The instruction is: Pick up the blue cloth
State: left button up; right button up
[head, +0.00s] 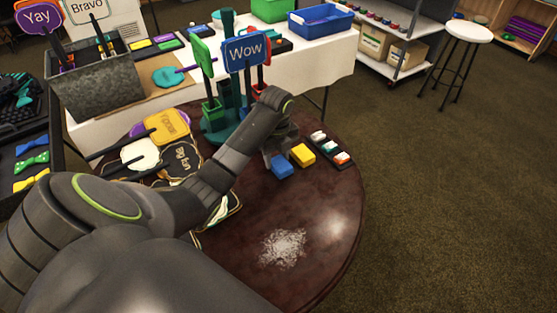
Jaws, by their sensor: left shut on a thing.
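The blue cloth (283,167) looks like a small folded block at the far right part of the round dark wooden table (270,210). My left arm reaches across the table from the left. My left gripper (276,156) points down at the blue cloth and is shut on it; its fingertips are partly hidden. The cloth is at or very near the tabletop; I cannot tell if there is a gap under it. My right gripper is not in view.
A yellow block-like piece (303,154) lies right beside the blue cloth. A dark tray (331,149) with small coloured items is further right. A stand with a "Wow" sign (245,52) rises behind. White powder (283,247) lies in front; the table's right side is clear.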

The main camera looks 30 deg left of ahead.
aim_at(277, 160)
pick_arm(q)
jog(key=shift+r, duration=0.35)
notch_tip(277, 160, up, 9)
jog(key=p, duration=0.7)
